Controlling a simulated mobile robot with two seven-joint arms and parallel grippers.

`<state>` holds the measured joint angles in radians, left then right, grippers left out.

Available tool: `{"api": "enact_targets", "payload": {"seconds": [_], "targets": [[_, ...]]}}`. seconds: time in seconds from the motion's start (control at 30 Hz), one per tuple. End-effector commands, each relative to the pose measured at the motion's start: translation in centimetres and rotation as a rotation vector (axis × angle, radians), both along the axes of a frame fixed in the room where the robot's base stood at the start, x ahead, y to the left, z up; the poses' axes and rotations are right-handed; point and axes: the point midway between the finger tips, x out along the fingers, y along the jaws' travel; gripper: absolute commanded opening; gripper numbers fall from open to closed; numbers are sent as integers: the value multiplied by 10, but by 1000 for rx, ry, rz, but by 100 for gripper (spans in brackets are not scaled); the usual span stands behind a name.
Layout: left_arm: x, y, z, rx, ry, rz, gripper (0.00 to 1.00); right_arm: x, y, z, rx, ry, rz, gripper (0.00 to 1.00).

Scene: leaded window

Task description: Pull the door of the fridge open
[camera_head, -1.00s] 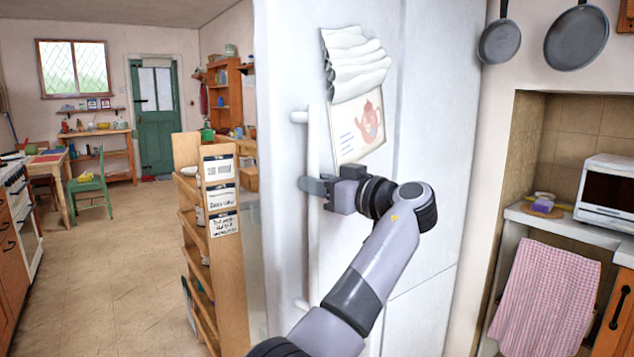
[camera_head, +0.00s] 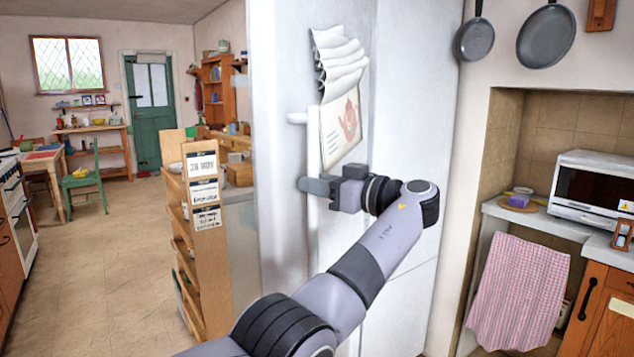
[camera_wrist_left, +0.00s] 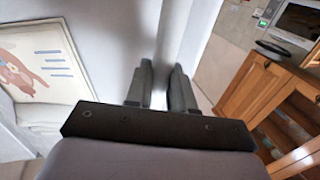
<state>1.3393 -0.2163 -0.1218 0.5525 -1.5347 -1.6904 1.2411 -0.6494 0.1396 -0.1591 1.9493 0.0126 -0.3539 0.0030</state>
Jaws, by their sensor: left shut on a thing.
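The white fridge (camera_head: 405,100) stands in the middle of the head view. A vertical white bar handle (camera_head: 313,155) stands off its front on short posts. My left gripper (camera_head: 318,187) is shut on this handle, below the upper post. In the left wrist view, the two dark fingers (camera_wrist_left: 160,90) lie either side of a white strip that appears to be the handle (camera_wrist_left: 172,40). Whether the door stands slightly ajar I cannot tell. My arm hides the lower front of the fridge. My right gripper is in neither view.
A picture calendar (camera_head: 342,130) hangs on the fridge front right beside the handle; it also shows in the wrist view (camera_wrist_left: 42,55). A wooden shelf rack (camera_head: 212,255) stands left of the fridge. A counter with a microwave (camera_head: 592,185) is at right. Floor (camera_head: 95,275) is clear at left.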

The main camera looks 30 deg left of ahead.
Motion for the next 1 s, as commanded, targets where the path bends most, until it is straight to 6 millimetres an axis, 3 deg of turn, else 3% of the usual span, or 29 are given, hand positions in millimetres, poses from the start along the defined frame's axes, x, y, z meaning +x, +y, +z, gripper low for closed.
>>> {"api": "enact_targets", "payload": {"seconds": [0.73,0.77,0.8,0.83,1.0], "targets": [[3,0,6,6,-15,9,0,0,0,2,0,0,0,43],[3,0,6,6,-15,9,26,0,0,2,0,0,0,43],[3,0,6,6,-15,9,39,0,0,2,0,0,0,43],[3,0,6,6,-15,10,45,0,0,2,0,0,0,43],[2,0,3,5,-9,12,45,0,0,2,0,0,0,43]]}}
